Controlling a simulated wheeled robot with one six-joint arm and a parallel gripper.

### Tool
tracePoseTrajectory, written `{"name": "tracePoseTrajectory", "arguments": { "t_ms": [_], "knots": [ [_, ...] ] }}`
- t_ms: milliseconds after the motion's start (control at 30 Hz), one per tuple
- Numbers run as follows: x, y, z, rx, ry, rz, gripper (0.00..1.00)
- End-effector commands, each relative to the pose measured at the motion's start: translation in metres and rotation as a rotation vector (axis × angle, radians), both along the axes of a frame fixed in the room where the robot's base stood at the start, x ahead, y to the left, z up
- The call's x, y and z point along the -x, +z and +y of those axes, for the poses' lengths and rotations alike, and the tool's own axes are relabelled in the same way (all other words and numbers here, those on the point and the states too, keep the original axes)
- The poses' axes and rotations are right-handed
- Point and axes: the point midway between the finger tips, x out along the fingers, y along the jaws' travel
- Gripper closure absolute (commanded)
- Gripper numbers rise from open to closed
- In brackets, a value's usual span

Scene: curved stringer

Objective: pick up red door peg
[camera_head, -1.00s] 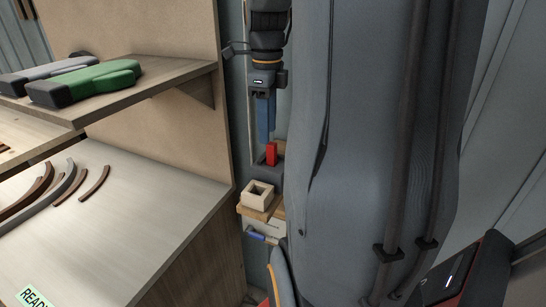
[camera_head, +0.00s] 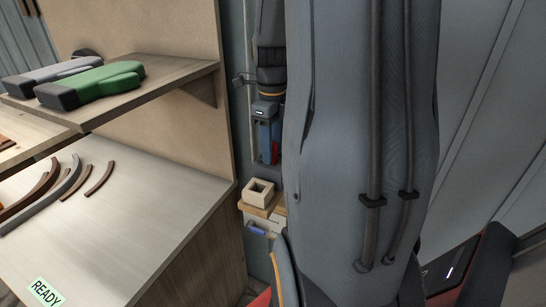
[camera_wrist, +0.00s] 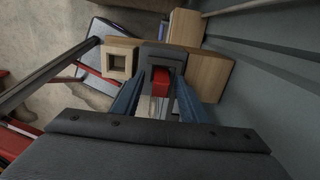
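The red door peg (camera_wrist: 160,77) stands at a dark grey block (camera_wrist: 164,54) in the wrist view. It also shows as a red sliver beside the blue fingers in the head view (camera_head: 275,152). My gripper (camera_wrist: 160,88) has its two blue fingers on either side of the peg, with a gap visible between them and the peg. It looks open and points down in the head view (camera_head: 268,148). The peg's lower part is hidden.
A pale square block with a hole (camera_wrist: 117,62) sits left of the peg on a wooden piece. Wooden blocks (camera_wrist: 209,75) stand close on the right, near a grey wall.

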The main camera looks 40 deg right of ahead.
Motion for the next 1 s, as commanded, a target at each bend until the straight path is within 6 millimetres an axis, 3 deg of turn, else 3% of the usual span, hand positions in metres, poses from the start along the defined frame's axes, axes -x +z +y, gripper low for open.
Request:
{"name": "tracePoseTrajectory", "arguments": {
  "t_ms": [133, 367, 700, 1000],
  "knots": [
    [0.0, 0.0, 0.0, 0.0, 0.0, 0.0, 0.63],
    [0.0, 0.0, 0.0, 0.0, 0.0, 0.0, 1.0],
    [-0.001, 0.006, -0.001, 0.002, 0.0, -0.003, 1.0],
    [-0.002, 0.057, -0.001, 0.004, 0.001, -0.006, 1.0]
  ]
}}
